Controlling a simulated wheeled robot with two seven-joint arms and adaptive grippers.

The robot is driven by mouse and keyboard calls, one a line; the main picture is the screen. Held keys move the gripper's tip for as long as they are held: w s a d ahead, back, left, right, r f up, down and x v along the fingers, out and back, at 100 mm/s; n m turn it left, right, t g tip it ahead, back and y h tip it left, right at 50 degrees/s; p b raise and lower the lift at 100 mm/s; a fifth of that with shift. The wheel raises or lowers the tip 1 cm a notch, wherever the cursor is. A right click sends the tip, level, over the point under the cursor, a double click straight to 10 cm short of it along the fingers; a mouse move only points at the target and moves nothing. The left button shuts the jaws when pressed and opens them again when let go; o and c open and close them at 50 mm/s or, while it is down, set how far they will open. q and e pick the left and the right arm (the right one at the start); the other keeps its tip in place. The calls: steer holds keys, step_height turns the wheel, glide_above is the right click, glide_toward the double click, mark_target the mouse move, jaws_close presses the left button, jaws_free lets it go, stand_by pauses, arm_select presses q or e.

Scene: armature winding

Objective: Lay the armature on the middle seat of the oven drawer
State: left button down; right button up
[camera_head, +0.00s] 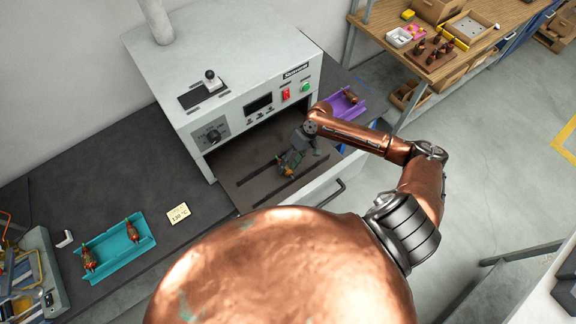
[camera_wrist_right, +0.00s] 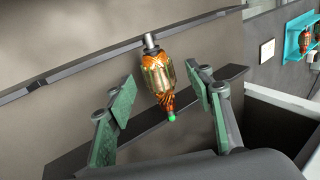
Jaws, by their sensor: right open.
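The armature (camera_wrist_right: 158,78), with orange windings, a metal shaft and a green tip, lies across two dark rails (camera_wrist_right: 85,68) of the oven drawer (camera_head: 245,188) in the right wrist view. In the head view the armature (camera_head: 287,172) shows only partly below my right gripper (camera_head: 291,162). My right gripper (camera_wrist_right: 166,96) is open, with its green-grey fingers on either side of the armature and a visible gap to each. Whether the armature rests fully in the seat is hard to tell. My left gripper is out of view.
The grey oven (camera_head: 238,75) stands behind the drawer. A purple tray (camera_head: 338,108) with an armature sits right of the oven. A wooden table (camera_head: 470,62) stands back right.

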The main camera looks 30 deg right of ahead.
steer(key=v, duration=1.1)
steer(key=shift+r, duration=0.1)
